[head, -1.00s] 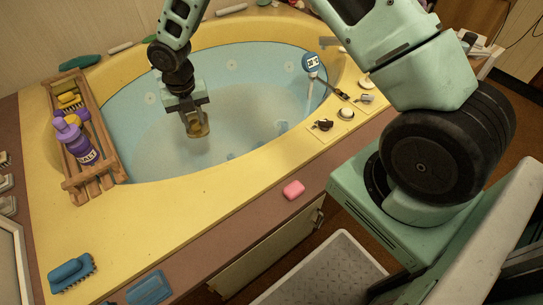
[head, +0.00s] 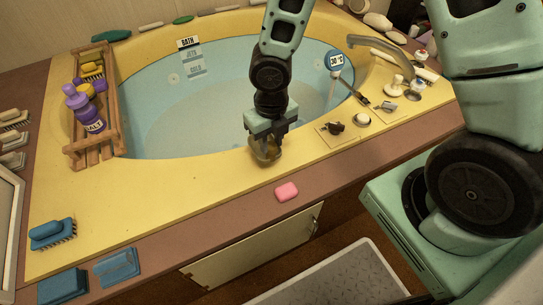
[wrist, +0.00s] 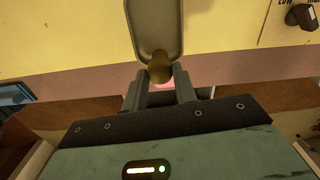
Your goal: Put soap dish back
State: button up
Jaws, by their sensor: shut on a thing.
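My gripper (head: 265,140) is shut on the soap dish (head: 266,153), a small olive-brown dish. It hangs over the near yellow rim of the tub, at the edge of the water. In the wrist view the dish (wrist: 155,22) shows as a long rounded tray, with its rounded near end between the fingers of my gripper (wrist: 160,82). A pink soap bar (head: 287,191) lies on the brown ledge, just in front of the rim and apart from the dish. In the wrist view the soap is mostly hidden behind the fingers.
A wooden rack (head: 93,105) with a purple salt bottle (head: 87,112) spans the tub's left end. Tap knobs (head: 362,119) stand on the rim to the right. A blue brush (head: 52,233) lies at the front left. The rim between brush and dish is clear.

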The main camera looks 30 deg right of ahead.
aim_at(271, 152)
jog(key=shift+f+b, duration=1)
jog(key=shift+f, duration=1.2)
jog(key=shift+f, duration=0.15)
jog(key=o, duration=1)
